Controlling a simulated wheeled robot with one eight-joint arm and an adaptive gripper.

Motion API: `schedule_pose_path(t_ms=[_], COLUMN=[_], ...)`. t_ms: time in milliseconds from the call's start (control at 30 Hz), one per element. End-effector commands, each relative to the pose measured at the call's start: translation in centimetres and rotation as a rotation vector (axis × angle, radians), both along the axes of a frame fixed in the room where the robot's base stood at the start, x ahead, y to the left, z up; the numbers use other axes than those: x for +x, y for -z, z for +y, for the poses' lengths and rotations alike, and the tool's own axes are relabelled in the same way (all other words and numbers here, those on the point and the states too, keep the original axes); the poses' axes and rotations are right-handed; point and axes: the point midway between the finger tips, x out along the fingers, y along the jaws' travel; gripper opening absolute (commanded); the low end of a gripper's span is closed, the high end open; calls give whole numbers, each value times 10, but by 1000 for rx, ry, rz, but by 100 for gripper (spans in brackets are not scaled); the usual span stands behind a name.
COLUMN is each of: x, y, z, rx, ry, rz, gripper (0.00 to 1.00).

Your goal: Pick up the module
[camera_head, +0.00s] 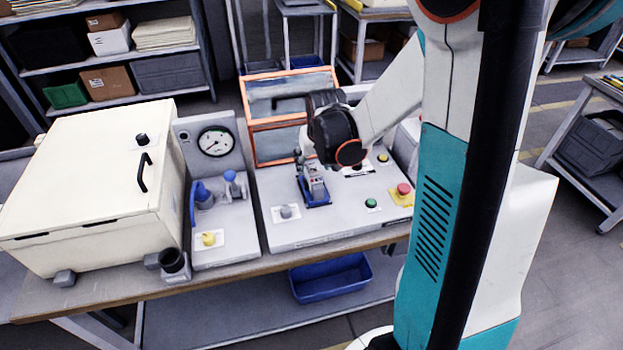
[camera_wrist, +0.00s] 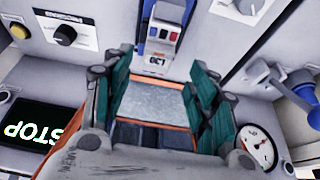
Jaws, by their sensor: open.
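What looks like the module (camera_wrist: 160,45) is a small grey block with a blue and a red patch and a printed label, in the wrist view. It sits at a blue holder (camera_head: 318,204) on the grey control panel. My gripper (camera_head: 312,178) is above the panel, pointing down near the holder and partly hiding it in the head view. In the wrist view its teal fingers (camera_wrist: 160,72) are spread apart, with the module just beyond and between their tips. I cannot tell whether they touch it. The gripper holds nothing that I can see.
An orange-framed box (camera_head: 290,80) stands behind the panel. A gauge (camera_head: 215,141), blue valves (camera_head: 203,195) and a large cream case (camera_head: 95,190) are on the left. A red button (camera_head: 403,189) and a STOP display (camera_wrist: 45,122) are nearby. A blue bin (camera_head: 331,278) sits below.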

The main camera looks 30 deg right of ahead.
Motion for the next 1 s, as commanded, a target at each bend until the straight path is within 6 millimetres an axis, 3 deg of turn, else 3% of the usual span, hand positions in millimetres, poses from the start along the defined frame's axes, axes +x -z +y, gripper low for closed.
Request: schedule_pose_path(t_ms=[267, 533, 800, 1000], x=[6, 20, 21, 21], y=[15, 50, 51, 51], z=[-3, -10, -11, -11], rx=[0, 0, 0, 0], ry=[0, 0, 0, 0], rz=[0, 0, 0, 0], gripper=[53, 53, 53, 8])
